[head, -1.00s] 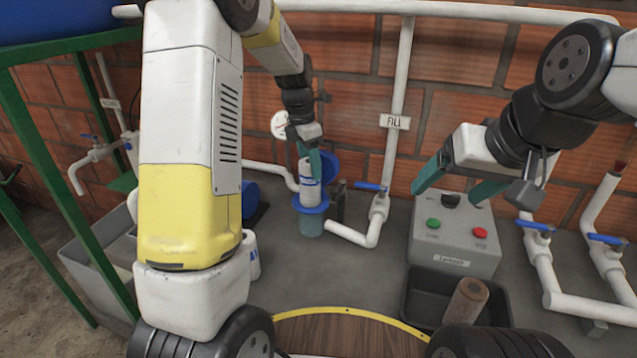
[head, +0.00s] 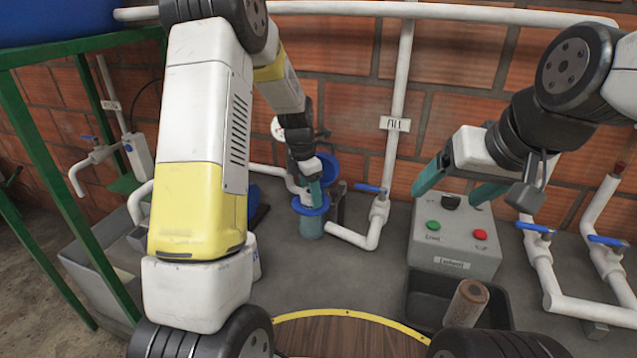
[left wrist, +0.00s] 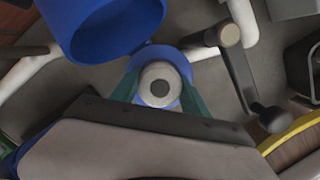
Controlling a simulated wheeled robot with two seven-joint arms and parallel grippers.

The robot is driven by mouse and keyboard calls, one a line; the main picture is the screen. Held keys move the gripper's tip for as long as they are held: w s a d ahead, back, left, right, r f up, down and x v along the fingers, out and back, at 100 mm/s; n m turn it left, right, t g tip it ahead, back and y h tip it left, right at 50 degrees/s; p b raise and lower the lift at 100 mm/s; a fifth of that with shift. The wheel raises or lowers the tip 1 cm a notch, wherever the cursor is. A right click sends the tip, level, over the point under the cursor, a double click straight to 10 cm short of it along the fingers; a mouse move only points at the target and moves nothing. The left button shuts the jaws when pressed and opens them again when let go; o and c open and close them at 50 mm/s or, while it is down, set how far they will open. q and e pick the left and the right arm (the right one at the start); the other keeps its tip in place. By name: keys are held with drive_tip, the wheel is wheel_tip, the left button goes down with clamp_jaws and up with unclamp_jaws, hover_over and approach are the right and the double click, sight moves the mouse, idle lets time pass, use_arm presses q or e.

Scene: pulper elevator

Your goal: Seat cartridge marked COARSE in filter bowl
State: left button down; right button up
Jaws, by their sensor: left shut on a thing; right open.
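A white cartridge (left wrist: 160,71) with a grey-centred round end shows in the left wrist view, between my left gripper's green fingers. My left gripper (head: 315,196) is shut on it, low over the filter bowl (head: 311,228). The bowl has a blue rim, which surrounds the cartridge in the left wrist view (left wrist: 168,55), and a translucent lower part. In the head view the cartridge is mostly hidden by the gripper and bowl; no marking is readable, and I cannot tell if it touches the bottom. My right gripper (head: 446,197) is open and empty at the control box.
The blue lid (left wrist: 112,30) stands open beside the bowl, with a dark-handled wrench-like lever (left wrist: 240,75) opposite. The control box (head: 455,245) has green and red buttons. A brown cartridge (head: 467,303) lies in a black tray (head: 420,297). A white cylinder (head: 254,262) is partly behind my left arm.

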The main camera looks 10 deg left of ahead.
use_arm(q)
drive_tip(key=c, duration=0.6)
unclamp_jaws()
drive_tip(key=shift+o, duration=0.2)
drive_tip(key=s+a+r+m+t, duration=0.1)
drive_tip(key=s+r+m, duration=0.3)
drive_tip(key=r, duration=0.6)
drive_tip(key=s+a+r+m+t, duration=0.1)
drive_tip(key=s+r+m, duration=0.3)
drive_tip(key=r, duration=0.5)
drive_tip(key=s+r+m+t, duration=0.1)
drive_tip(key=s+r+m, duration=0.1)
drive_tip(key=s+m, duration=0.6)
drive_tip(key=s+r+m+t, duration=0.1)
drive_tip(key=s+m+t, duration=0.1)
drive_tip(key=s+m, duration=0.7)
drive_tip(key=shift+s+r+h, duration=0.4)
drive_tip(key=shift+s, duration=1.1)
